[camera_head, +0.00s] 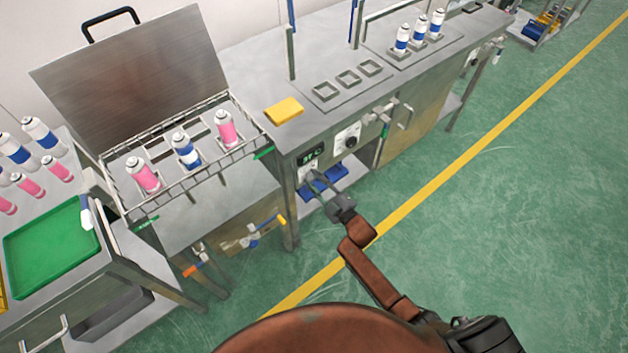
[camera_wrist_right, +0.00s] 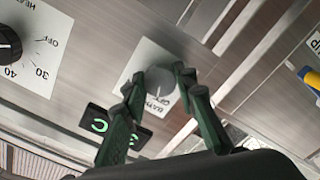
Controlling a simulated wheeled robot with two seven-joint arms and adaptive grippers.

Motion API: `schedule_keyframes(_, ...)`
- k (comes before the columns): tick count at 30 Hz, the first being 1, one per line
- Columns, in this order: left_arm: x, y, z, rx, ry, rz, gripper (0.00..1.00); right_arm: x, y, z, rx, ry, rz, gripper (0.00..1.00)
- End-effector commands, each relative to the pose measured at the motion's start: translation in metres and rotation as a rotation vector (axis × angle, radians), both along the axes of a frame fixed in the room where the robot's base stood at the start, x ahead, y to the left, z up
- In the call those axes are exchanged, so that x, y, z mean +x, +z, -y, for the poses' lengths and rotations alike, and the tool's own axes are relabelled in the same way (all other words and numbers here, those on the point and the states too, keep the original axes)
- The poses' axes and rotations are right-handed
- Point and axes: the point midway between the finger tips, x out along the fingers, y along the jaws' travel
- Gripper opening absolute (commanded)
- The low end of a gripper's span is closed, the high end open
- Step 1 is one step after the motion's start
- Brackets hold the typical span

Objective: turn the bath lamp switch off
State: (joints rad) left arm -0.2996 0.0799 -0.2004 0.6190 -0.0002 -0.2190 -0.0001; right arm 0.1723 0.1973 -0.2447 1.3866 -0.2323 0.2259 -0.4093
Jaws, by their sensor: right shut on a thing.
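The bath lamp switch (camera_wrist_right: 159,88) is a grey knob on a white plate (camera_wrist_right: 139,58) set in the steel front panel. The plate's lettering is partly covered and reads upside down in the right wrist view. My right gripper (camera_wrist_right: 161,78) has its dark green fingers on both sides of the knob and is shut on it. In the head view the right gripper (camera_head: 321,186) reaches the panel below the digital display (camera_head: 311,156), and the knob is too small to make out. My left gripper is not in view.
A black heater dial (camera_head: 348,140) sits on the panel to the right of the display. A wire-railed bath (camera_head: 185,185) with pink and blue cans and a raised lid (camera_head: 135,70) is at left. A yellow sponge (camera_head: 284,110) lies on the bench top. Green floor is open at right.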

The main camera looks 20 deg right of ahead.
Motion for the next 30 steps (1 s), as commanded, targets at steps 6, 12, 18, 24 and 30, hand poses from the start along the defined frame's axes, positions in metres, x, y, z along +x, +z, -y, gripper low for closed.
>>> schedule_keyframes(6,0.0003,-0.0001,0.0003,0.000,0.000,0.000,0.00,-0.0009,-0.0022,0.0001,-0.096,0.000,0.032,0.02)
schedule_keyframes(12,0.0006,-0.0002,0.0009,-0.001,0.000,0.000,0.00,-0.0010,-0.0022,0.0002,-0.139,0.000,0.046,0.02)
schedule_keyframes(18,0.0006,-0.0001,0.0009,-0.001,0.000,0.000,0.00,-0.0010,-0.0023,0.0000,-0.151,0.001,0.051,0.02)
schedule_keyframes(24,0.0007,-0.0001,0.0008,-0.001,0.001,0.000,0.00,-0.0010,-0.0023,0.0000,-0.151,0.001,0.051,0.02)
schedule_keyframes(30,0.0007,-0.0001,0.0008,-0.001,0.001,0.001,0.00,-0.0009,-0.0020,0.0000,-0.150,0.001,0.051,0.35)
